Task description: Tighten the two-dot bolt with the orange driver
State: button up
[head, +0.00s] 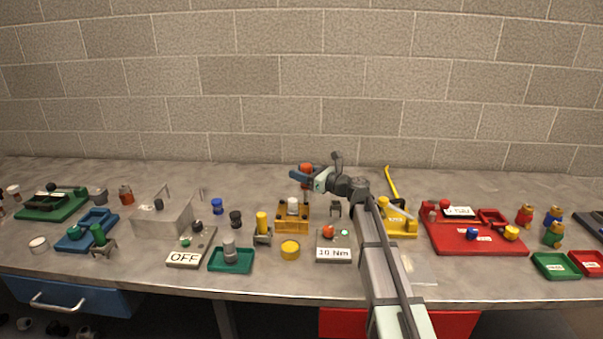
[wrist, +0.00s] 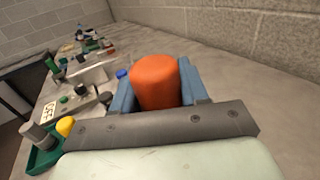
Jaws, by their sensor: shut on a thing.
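My gripper (head: 308,174) is shut on the orange driver (head: 306,167), which is upright above the back right part of the yellow bolt block (head: 292,226). In the wrist view the driver's thick orange handle (wrist: 155,82) sits between the blue fingers (wrist: 158,88). A thin shaft runs down from the handle toward the block. I cannot tell whether its tip touches a bolt. A pale grey cylinder (head: 293,203) stands on the block. The dot marks and the bolt heads are too small to make out.
A grey box reading 10 Nm (head: 333,254) with an orange knob stands in front of the block. A yellow cylinder (head: 262,224) and a yellow round piece (head: 290,250) are close by.

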jog(key=shift+f, duration=0.3)
dwell(1.4)
jog(key=shift+r, duration=3.55)
